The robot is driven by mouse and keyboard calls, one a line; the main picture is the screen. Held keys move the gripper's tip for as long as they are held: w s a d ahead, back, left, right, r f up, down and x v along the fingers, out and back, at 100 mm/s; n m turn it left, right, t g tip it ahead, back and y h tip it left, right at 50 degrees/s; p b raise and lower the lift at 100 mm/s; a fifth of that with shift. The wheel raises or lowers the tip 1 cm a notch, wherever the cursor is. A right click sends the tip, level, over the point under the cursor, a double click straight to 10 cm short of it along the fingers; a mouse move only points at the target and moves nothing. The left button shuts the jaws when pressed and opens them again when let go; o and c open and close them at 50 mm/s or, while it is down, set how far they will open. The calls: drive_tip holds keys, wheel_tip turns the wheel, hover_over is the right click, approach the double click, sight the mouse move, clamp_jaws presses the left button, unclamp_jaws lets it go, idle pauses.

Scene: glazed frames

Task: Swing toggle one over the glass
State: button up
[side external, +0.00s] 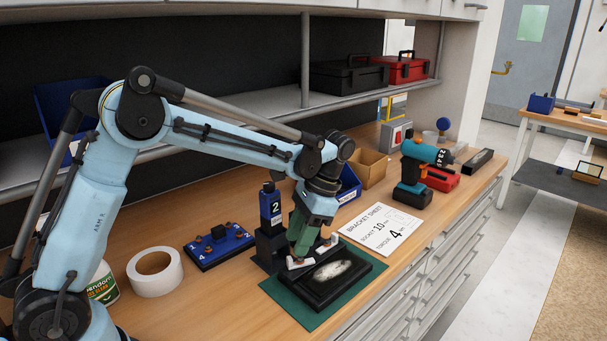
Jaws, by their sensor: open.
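A black frame (352,283) lies flat on a green mat (282,290) near the front edge of the bench. Inside it is a dark glazed panel with a pale, whitish patch (333,270). My gripper (313,252) is open, its pale fingertips low over the frame's back left part. I cannot tell whether they touch the frame. The toggles are too small or hidden behind my gripper, so I cannot make out toggle one or which way it points.
A blue numbered board (219,247) and a white tape roll (155,273) lie to the left. A printed sheet (382,229) and a drill (418,170) are to the right.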

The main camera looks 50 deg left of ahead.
sight(289, 258)
drive_tip(key=shift+x, duration=2.1)
clamp_jaws()
